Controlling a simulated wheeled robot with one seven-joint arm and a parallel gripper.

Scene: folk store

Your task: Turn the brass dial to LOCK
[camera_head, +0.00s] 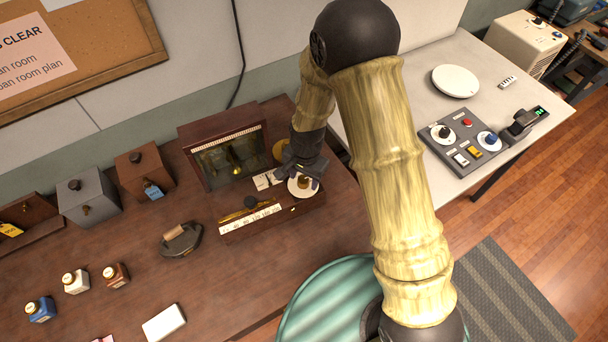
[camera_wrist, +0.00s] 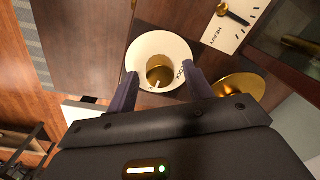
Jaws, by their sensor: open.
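The brass dial (camera_wrist: 160,76) shows in the wrist view as a round brass knob in a white ring with dark lettering near its right edge, too foreshortened to read for sure. A small white mark shows on the knob's lower edge. My gripper (camera_wrist: 161,80) is open, with one dark finger on each side of the knob; I cannot tell whether either touches it. In the head view the white ring of the dial (camera_head: 296,188) sits at the right end of a wooden scale base, partly hidden under my gripper (camera_head: 304,178).
A glass-fronted wooden case (camera_head: 224,150) stands just behind the dial. The numbered beam (camera_head: 250,218) lies left of it. A flat iron (camera_head: 181,240), boxes and small bottles are farther left. A control panel (camera_head: 465,143) is on the pale table at right.

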